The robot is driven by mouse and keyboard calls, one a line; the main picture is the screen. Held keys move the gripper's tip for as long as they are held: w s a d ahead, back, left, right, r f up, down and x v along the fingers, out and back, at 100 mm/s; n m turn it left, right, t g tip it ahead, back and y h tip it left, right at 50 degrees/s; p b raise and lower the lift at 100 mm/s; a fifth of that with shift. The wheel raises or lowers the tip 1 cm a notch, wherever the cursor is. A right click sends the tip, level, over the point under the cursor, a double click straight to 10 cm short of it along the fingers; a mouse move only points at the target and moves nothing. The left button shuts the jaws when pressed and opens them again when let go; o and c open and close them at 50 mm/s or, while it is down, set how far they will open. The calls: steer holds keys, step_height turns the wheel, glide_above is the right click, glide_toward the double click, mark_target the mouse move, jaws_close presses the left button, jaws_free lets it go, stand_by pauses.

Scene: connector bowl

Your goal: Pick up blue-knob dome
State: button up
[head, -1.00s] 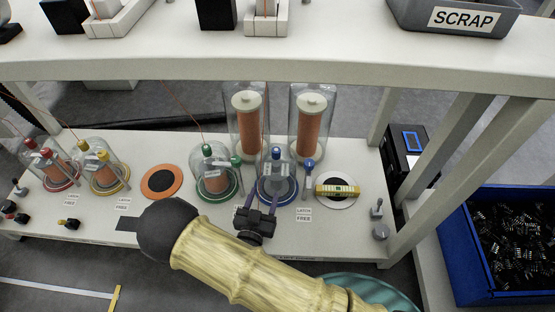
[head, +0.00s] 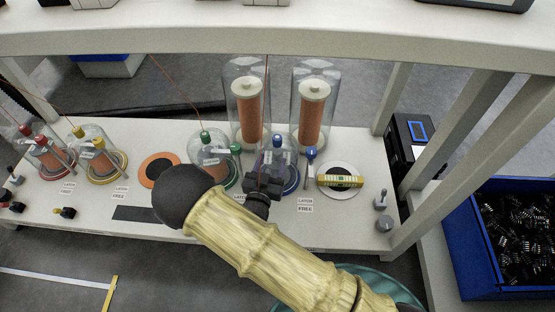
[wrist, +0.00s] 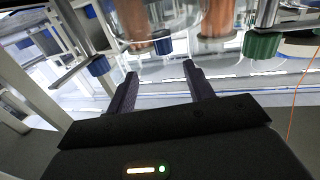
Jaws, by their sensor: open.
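The blue-knob dome (head: 291,160) is a clear bell on a blue ring, with a blue knob (head: 278,141) on top. It stands on the white bench, and my gripper hides its front left part. My gripper (head: 263,182) is in front of the dome, its jaws reaching towards it. In the wrist view my gripper (wrist: 160,80) is open and empty, its dark fingers spread. A blue knob (wrist: 163,46) shows beyond the fingertips, in line with the gap between them. Contact with the dome is not visible.
A green-knob dome (head: 213,160) stands close on the left. A blue-topped post (head: 310,155) is close on the right, by a "LATCH FREE" label. Two tall clear cylinders (head: 247,105) stand behind. A white disc with a yellow-ended part (head: 340,181) lies to the right.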

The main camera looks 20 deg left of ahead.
mark_target(276, 143)
steer(key=w+b, duration=0.2)
steer(key=w, duration=0.3)
steer(key=shift+w+f, duration=0.1)
steer(key=shift+w, duration=0.1)
steer(key=shift+w+d, duration=0.1)
steer(key=shift+d, duration=0.1)
steer(key=shift+s+a, duration=0.25)
steer(key=shift+a, duration=0.1)
steer(key=shift+w+a+f+b, duration=0.1)
steer(key=shift+w+a+b, duration=0.1)
steer(key=shift+w+b, duration=0.25)
steer(key=w+b, duration=0.3)
steer(key=shift+w+a+f, duration=0.1)
steer(key=shift+w+a, duration=0.05)
steer(key=shift+w, duration=0.55)
steer(key=shift+w, duration=0.1)
